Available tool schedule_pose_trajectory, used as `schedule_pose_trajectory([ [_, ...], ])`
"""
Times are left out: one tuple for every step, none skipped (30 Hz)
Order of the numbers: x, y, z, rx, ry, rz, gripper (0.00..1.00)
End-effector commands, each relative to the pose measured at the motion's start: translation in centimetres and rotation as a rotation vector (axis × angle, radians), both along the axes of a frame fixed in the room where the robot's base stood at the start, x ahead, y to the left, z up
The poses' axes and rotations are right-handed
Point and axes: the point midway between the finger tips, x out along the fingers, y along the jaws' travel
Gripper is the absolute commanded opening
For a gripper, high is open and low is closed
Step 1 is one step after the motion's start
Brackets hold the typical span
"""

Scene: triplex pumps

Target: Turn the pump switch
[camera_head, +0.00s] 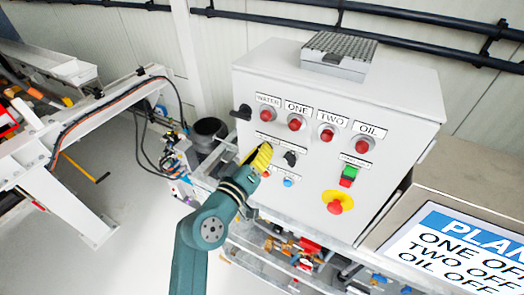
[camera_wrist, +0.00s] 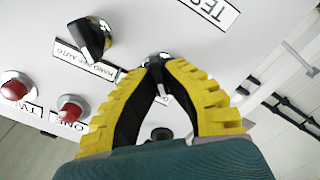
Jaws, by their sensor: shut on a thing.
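The pump control panel (camera_head: 310,130) is a light grey box with labelled buttons and switches. My gripper (camera_head: 262,150) reaches its front face at the left, below the row of red lamps. In the wrist view my yellow-ribbed fingers (camera_wrist: 157,70) are closed together on a black rotary switch (camera_wrist: 160,90) with a white pointer mark. The fingers hide most of this switch, and the head view does not show it clearly. A second black rotary switch (camera_head: 290,158) is free to the right of my gripper; it also shows in the wrist view (camera_wrist: 92,40).
Red lamps labelled WATER (camera_head: 267,114), ONE (camera_head: 295,124), TWO (camera_head: 327,134) and OIL (camera_head: 362,145) sit above. A red emergency button (camera_head: 336,205) is lower right. A black side handle (camera_head: 241,112) sticks out left. A sign (camera_head: 460,245) stands right.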

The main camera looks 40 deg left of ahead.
Motion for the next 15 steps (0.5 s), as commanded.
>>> schedule_pose_trajectory([
  [0.02, 0.01, -0.07, 0.000, 0.001, 0.000, 0.00],
  [0.02, 0.01, -0.08, 0.001, 0.002, 0.000, 0.00],
  [0.02, 0.01, -0.11, 0.001, 0.002, 0.000, 0.00],
  [0.02, 0.01, -0.12, 0.003, 0.003, 0.000, 0.00],
  [0.02, 0.01, -0.15, 0.006, 0.003, 0.000, 0.00],
  [0.02, 0.01, -0.19, 0.011, 0.005, 0.000, 0.00],
  [0.01, 0.02, -0.23, 0.017, 0.007, 0.000, 0.00],
  [0.01, 0.02, -0.25, 0.024, 0.008, 0.001, 0.00],
  [0.01, 0.03, -0.32, 0.035, 0.012, 0.001, 0.00],
  [0.01, 0.03, -0.35, 0.044, 0.015, 0.001, 0.00],
  [0.01, 0.03, -0.38, 0.056, 0.017, 0.001, 0.00],
  [0.01, 0.03, -0.42, 0.074, 0.023, 0.001, 0.00],
  [0.01, 0.02, -0.45, 0.089, 0.027, 0.001, 0.00],
  [0.01, 0.02, -0.49, 0.106, 0.033, 0.001, 0.00],
  [0.02, 0.02, -0.54, 0.131, 0.041, 0.001, 0.00],
])
